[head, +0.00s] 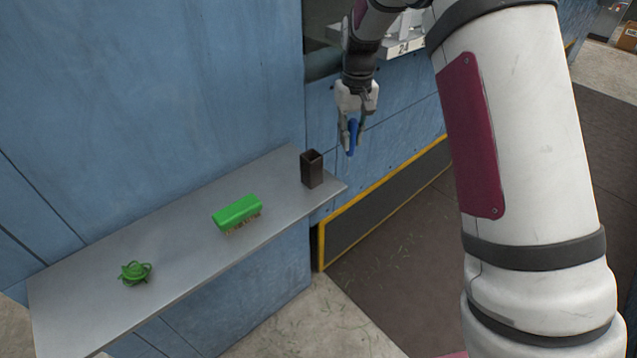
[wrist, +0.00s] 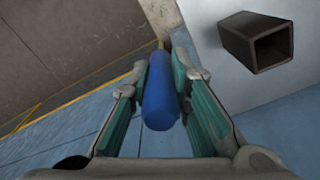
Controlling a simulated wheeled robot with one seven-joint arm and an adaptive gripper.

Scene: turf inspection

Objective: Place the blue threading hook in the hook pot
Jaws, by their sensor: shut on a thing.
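The blue threading hook (head: 352,138) is held in my gripper (head: 352,118), which is shut on its blue handle. In the wrist view the blue handle (wrist: 160,92) lies between the two green-padded fingers of my gripper (wrist: 165,85); its far end is hard to make out. The hook pot, a dark square open-topped holder (head: 312,170), stands upright at the right end of the grey shelf. It also shows in the wrist view (wrist: 236,38) to the right of the fingers, apart from the hook. In the head view my gripper is to the right of the pot and above it, past the shelf end.
The grey shelf (head: 175,245) also bears a green brush (head: 237,212) with bristles down and a bundle of green cord (head: 135,273). A blue wall (head: 150,100) stands behind the shelf. A yellow-edged dark panel (head: 385,205) lies below my gripper.

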